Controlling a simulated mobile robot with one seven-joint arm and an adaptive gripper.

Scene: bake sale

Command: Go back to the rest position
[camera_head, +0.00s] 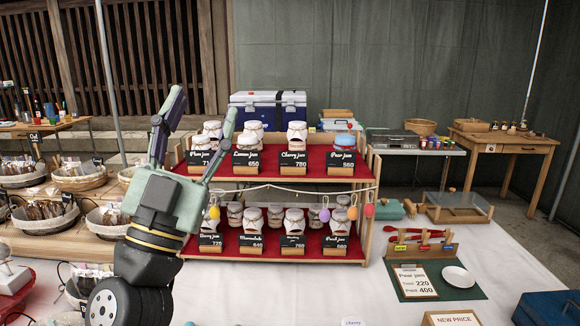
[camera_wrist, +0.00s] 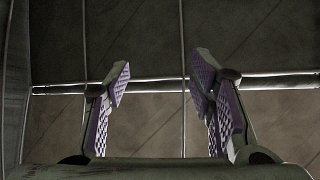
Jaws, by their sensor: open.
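My gripper (camera_head: 203,122) is raised in front of the left part of the jam shelf in the head view, fingers pointing up and spread apart. In the wrist view my gripper (camera_wrist: 160,85) shows two purple-padded fingers with an empty gap between them. Behind them are only a dark panelled surface and a pale horizontal bar. Nothing is held. My arm and gripper hide part of the shelf's left side and some of the baskets behind.
A two-tier red jam shelf (camera_head: 280,237) with several jars and price signs stands on the white-clothed table (camera_head: 260,290). Baskets (camera_head: 80,178) stand at the left. A green board (camera_head: 462,291) with a white plate (camera_head: 458,277) lies at the right. Bare cloth shows in front of the shelf.

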